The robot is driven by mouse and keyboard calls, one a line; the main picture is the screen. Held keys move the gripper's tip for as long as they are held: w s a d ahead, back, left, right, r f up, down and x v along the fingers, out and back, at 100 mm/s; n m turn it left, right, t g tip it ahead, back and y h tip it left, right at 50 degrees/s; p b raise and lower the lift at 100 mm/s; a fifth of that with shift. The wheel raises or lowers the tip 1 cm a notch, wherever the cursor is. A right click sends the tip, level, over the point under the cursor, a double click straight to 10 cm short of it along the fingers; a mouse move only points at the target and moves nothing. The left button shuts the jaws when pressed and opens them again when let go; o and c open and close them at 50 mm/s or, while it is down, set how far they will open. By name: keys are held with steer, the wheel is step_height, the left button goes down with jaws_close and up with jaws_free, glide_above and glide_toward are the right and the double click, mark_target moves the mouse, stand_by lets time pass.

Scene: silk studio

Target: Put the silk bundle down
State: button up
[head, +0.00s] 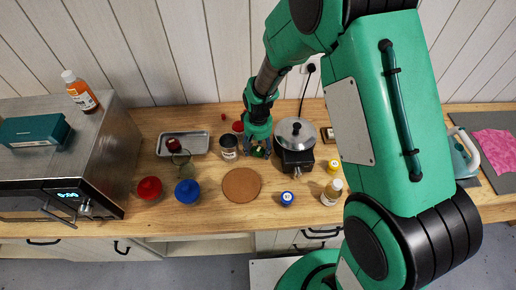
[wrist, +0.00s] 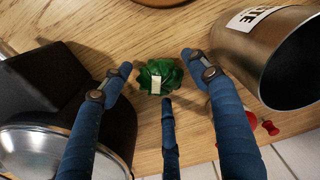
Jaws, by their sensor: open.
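The silk bundle (wrist: 158,76) is a small, dark green, gathered bundle with a pale tag. In the wrist view it rests on the wooden worktop (wrist: 215,28). My gripper (wrist: 160,88) is open, with its blue fingers spread around the bundle and visible gaps at the left and right. In the head view my gripper (head: 258,148) is low over the worktop, between a metal can and a pot on a hotplate. Only a little green shows under the fingers there, and most of the bundle is hidden.
The metal can (head: 229,146) stands close left of my gripper; the lidded pot (head: 295,131) is close right. A round brown mat (head: 241,185) lies in front. Red (head: 149,188) and blue (head: 187,192) jars stand front left, a steel tray (head: 183,144) behind them.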

steer(key=shift+r, duration=0.1)
step_height(320, 180, up, 12)
steer(key=p, duration=0.1)
stand_by(0.6)
stand_by(0.5)
steer(key=shift+r, duration=0.1)
step_height(320, 180, up, 20)
steer(key=m+t, duration=0.2)
steer(key=t, duration=0.1)
glide_above(258, 148)
steer(key=s+d, duration=0.9)
steer(key=s+d+r+t, duration=0.1)
steer(key=s+d+r, duration=0.1)
steer(key=s, duration=0.3)
steer(key=s+d+r, duration=0.3)
steer(key=s+r, duration=0.1)
steer(key=s, duration=0.2)
steer(key=s+d+r+m+t, duration=0.1)
steer(key=s+d+r, duration=0.1)
steer(key=s, duration=0.4)
steer(key=shift+d+r+t, duration=0.3)
steer(key=shift+d+r, duration=0.1)
steer(key=shift+r, duration=0.5)
